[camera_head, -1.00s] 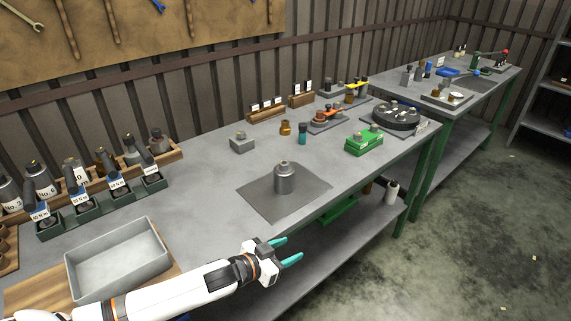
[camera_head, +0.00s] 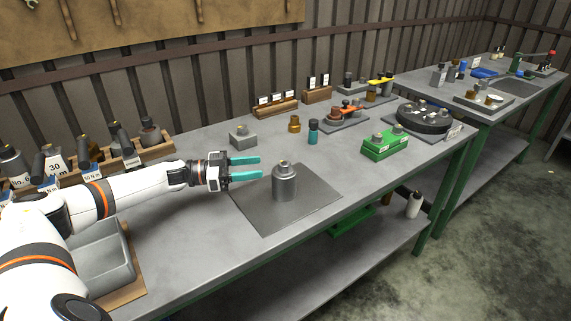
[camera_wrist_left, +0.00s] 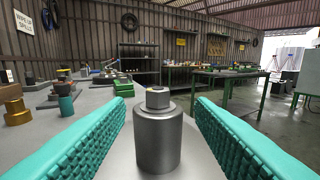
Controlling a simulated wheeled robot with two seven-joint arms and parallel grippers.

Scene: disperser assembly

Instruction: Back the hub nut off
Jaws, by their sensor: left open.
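A grey metal cylinder (camera_head: 284,184) stands upright on a dark grey mat (camera_head: 250,208) in the head view. A narrower collar with a small brass-coloured tip (camera_head: 284,163) tops it. In the left wrist view the cylinder (camera_wrist_left: 158,140) stands ahead, between the lines of the two fingers, with a hex-like nut (camera_wrist_left: 158,97) on top. My left gripper (camera_head: 258,168) is open and empty, with teal fingers, just left of the cylinder and apart from it. The fingers point toward it, at about the height of its top. My right gripper is not in view.
A green block (camera_head: 385,146) and a round black fixture (camera_head: 424,118) are to the right. A grey bin (camera_head: 104,262) lies under my left arm. The bench front is clear.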

